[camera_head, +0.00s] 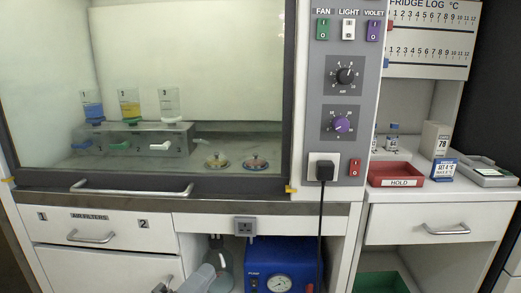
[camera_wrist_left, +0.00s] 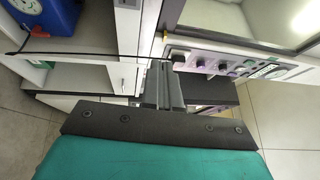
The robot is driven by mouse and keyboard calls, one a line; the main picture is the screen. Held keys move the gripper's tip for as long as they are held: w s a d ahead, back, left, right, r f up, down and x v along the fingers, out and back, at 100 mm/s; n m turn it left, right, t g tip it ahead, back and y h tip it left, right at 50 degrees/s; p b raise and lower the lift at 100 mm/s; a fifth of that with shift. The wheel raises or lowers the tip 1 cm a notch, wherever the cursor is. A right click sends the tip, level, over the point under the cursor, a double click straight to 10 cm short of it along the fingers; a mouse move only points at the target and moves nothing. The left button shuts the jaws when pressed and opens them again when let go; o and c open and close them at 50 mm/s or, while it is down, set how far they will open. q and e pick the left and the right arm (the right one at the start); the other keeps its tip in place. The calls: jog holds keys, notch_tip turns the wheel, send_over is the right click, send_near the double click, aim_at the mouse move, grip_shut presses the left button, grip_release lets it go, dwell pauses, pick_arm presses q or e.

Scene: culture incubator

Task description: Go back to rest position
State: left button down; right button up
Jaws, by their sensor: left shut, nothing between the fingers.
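My right gripper is in neither view.
A fume cabinet with a glass sash (camera_head: 190,90) and a bar handle (camera_head: 132,190) stands ahead. Below it are a drawer (camera_head: 95,230), a blue pump (camera_head: 283,268) and a flask (camera_head: 218,262). A black cord (camera_head: 321,225) hangs from a socket. A red tray (camera_head: 396,174) sits on the right counter.

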pick_arm(q)
jog(key=s+a+f+n+g+y, duration=0.25)
jog(key=s+f+n, duration=0.35)
jog(key=f+n, duration=0.35)
jog(key=s+a+f+n+g+y, duration=0.25)
jog(key=s+f+n+y, duration=0.2)
jog(key=f+n, duration=0.55)
jog(key=s+a+r+n+g+p, duration=0.1)
jog(key=s+a+r+n+p, duration=0.1)
jog(key=r+p, duration=0.8)
jog(key=s+p, duration=0.1)
jog(key=p, duration=0.4)
jog(key=shift+s+a+r+y, duration=0.15)
jog(key=shift+s+y, duration=0.15)
jog(key=shift+s, duration=0.05)
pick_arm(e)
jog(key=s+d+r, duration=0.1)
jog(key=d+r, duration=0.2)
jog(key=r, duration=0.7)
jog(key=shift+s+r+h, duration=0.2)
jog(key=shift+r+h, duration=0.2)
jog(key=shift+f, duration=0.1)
